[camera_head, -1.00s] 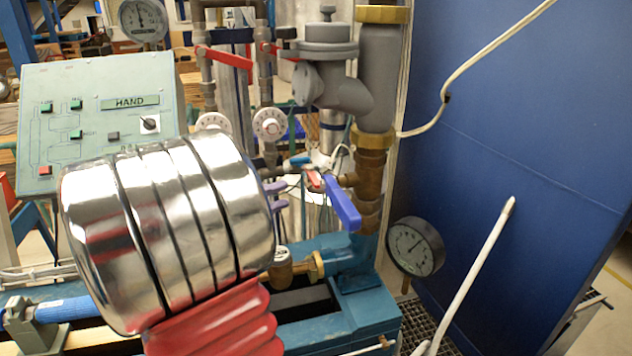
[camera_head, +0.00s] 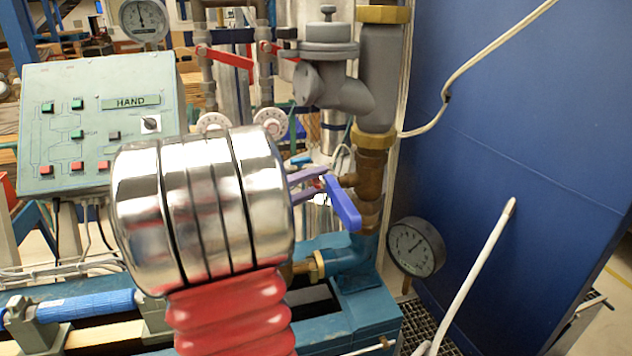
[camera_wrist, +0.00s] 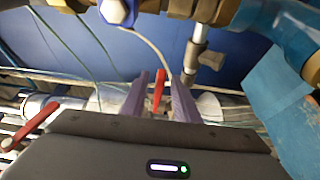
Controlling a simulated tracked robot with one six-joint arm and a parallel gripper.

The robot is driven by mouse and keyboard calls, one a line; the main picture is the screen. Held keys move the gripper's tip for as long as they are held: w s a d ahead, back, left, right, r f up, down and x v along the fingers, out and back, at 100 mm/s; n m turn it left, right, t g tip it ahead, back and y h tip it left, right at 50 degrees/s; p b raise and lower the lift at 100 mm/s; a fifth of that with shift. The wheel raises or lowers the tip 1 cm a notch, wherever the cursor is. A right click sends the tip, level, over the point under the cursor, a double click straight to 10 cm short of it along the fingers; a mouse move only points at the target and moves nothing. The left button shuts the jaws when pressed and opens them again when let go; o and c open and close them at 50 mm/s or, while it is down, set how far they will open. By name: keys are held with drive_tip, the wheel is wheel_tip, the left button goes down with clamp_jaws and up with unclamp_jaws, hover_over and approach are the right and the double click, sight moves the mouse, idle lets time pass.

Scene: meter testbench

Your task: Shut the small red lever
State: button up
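The small red lever (camera_wrist: 159,92) stands upright in the wrist view, between the two purple fingers of my gripper (camera_wrist: 160,80). A gap shows on each side of it, so the gripper is open around it and not clamped on it. In the head view my gripper (camera_head: 314,182) points right, and only a small red bit of the lever (camera_head: 320,184) shows at its fingertips, left of a blue lever. Most of the lever is hidden there by the fingers.
The blue lever (camera_head: 342,204) is close to my fingertips, in front of brass pipework (camera_head: 372,165). Two longer red levers (camera_head: 229,57) are higher up. A pressure gauge (camera_head: 415,247) and blue panel (camera_head: 520,130) are right. Another red handle (camera_wrist: 33,124) is at left in the wrist view.

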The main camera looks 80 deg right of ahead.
clamp_jaws()
idle(0.3)
idle(0.5)
